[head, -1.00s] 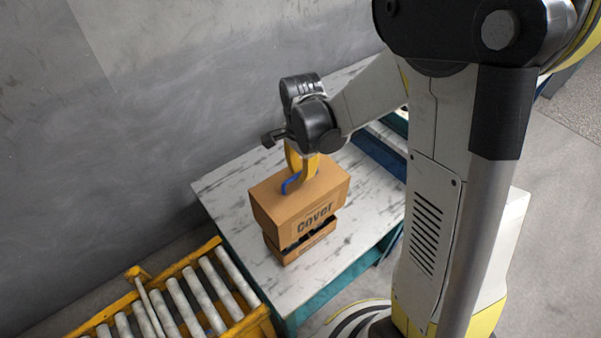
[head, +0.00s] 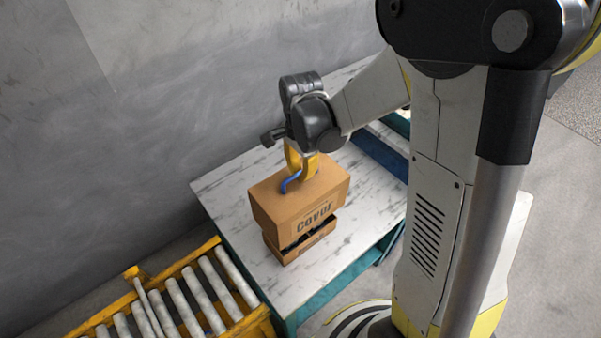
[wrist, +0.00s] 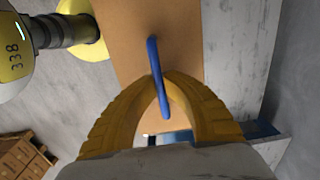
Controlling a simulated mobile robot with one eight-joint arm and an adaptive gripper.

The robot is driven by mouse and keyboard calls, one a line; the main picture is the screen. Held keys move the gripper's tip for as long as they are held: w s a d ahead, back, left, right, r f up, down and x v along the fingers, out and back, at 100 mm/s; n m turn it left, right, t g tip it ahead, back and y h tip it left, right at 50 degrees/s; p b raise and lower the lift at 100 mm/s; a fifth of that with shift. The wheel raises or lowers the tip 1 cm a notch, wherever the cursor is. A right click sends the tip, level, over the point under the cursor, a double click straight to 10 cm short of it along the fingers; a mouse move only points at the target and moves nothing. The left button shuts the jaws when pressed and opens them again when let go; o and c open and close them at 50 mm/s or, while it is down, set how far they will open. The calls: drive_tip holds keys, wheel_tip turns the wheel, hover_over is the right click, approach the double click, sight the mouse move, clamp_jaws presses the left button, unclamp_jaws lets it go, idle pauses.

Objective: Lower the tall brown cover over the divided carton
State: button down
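The tall brown cover (head: 300,200), a box marked "cover", sits directly above the divided carton (head: 306,245) on the table. A dark band of the carton's contents or dividers shows between them, so the cover's lower edge is above the carton's wall. My gripper (head: 293,180) is above the cover, its yellow fingers at the blue handle on top. In the wrist view the fingertips (wrist: 160,85) meet around the blue handle (wrist: 157,75). The cover's top (wrist: 180,35) fills the middle of that view. The carton's inside is hidden.
The marble-topped table (head: 350,240) has bare room right of and in front of the carton. A yellow roller conveyor (head: 190,295) stands at the lower left. A grey wall (head: 150,110) runs behind. Wooden drawers (wrist: 22,155) show in the wrist view.

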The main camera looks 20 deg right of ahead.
drive_tip(key=shift+f, duration=0.15)
wheel_tip(320, 180, down, 15)
drive_tip(key=b, duration=1.3)
idle(1.9)
drive_tip(key=shift+s, duration=0.1)
drive_tip(key=c, duration=1)
unclamp_jaws()
drive_tip(key=shift+r+p, duration=2.45)
drive_tip(key=shift+r, duration=1.1)
